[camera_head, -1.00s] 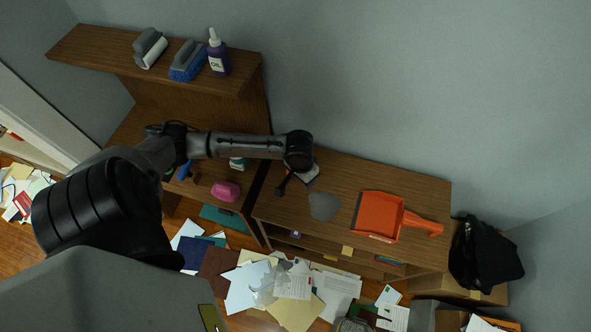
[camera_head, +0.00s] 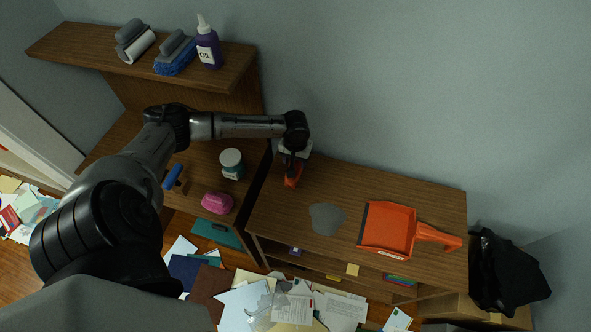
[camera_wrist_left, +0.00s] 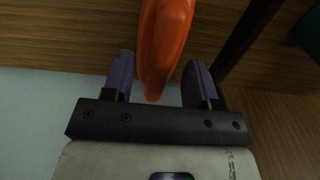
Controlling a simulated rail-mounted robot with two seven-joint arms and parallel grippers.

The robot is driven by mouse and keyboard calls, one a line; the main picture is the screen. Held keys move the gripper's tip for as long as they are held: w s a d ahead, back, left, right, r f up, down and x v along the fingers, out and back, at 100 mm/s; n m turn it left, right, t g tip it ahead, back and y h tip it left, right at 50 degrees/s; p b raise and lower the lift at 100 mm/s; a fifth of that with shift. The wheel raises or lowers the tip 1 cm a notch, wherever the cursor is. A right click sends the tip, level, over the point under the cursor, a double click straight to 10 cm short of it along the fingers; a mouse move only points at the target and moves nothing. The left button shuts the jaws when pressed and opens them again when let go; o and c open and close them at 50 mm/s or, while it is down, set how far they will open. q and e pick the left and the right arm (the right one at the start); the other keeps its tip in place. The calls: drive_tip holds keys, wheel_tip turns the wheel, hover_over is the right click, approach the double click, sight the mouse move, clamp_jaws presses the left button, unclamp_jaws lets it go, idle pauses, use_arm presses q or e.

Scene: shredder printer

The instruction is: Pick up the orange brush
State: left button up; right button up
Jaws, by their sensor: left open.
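The orange brush (camera_head: 293,178) is on the left end of the lower wooden cabinet top, partly hidden under my left gripper in the head view. In the left wrist view its orange handle (camera_wrist_left: 166,35) runs between the two purple fingers. My left gripper (camera_wrist_left: 159,82) is open, with a finger on each side of the handle and a visible gap on the right. In the head view the left gripper (camera_head: 292,160) points down over the brush. My right gripper is not in view.
An orange dustpan (camera_head: 388,230) lies on the right of the cabinet top (camera_head: 340,187), beside a grey patch (camera_head: 327,218). A white jar (camera_head: 231,163) and a pink object (camera_head: 217,203) stand on the left shelf. Papers litter the floor.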

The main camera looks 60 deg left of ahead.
sight(297, 163)
use_arm(q)
drive_tip(key=shift+f, duration=0.85)
drive_tip(key=shift+c, duration=0.4)
drive_tip(key=c, duration=0.5)
drive_tip(key=shift+c, duration=0.2)
drive_tip(key=shift+r, duration=0.1)
drive_tip(key=shift+r, duration=0.55)
drive_tip(key=r, duration=0.1)
drive_tip(key=r+p, duration=0.1)
drive_tip(key=r, duration=0.1)
drive_tip(key=shift+w+d+r, duration=0.1)
drive_tip(key=shift+d+r, duration=0.1)
drive_tip(key=shift+d, duration=0.2)
drive_tip(key=w+d+r+p, duration=0.2)
drive_tip(key=d+r, duration=0.4)
drive_tip(key=d, duration=0.4)
drive_tip(key=shift+w+d+r, duration=0.15)
drive_tip(key=shift+w+d, duration=0.1)
drive_tip(key=shift+w, duration=0.2)
